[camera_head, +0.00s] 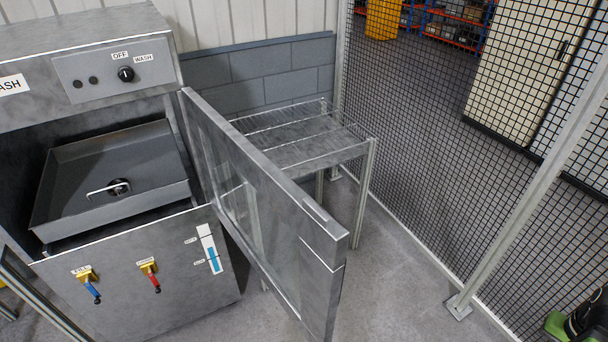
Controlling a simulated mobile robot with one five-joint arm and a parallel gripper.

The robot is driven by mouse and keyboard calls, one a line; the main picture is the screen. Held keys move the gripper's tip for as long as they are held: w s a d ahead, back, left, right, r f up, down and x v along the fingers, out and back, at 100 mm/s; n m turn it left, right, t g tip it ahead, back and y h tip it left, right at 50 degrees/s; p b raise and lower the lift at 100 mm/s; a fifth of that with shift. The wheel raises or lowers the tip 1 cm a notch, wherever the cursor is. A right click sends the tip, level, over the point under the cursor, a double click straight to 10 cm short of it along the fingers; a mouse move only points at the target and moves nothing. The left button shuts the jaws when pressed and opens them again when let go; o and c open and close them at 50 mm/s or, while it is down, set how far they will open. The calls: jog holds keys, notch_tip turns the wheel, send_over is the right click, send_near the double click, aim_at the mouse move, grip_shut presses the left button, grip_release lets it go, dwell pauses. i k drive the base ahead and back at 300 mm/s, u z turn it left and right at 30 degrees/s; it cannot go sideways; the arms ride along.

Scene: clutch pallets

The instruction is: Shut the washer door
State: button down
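The washer (140,265) stands at the left, a grey metal cabinet with its front opening uncovered. Its door (262,180) is a grey metal frame with a clear window. The door stands wide open, swung out from the right side of the opening, its free end (325,270) toward the front at lower middle. A grey tray (65,205) with a handle sits inside the opening, its front edge near the front of the washer. The knob (126,74) on the upper panel sits between OFF and WASH labels. My gripper is not in view.
A metal rack table (310,150) stands behind the door. A mesh fence (430,120) runs along the right, with a post foot (458,308) on the floor. A green and black object (580,322) is cut off at lower right. Floor (400,285) right of the door is clear.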

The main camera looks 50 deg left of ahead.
aim_at(324, 241)
jog(key=z, duration=0.05)
jog(key=i, duration=1.65)
jog(key=u, duration=3.55)
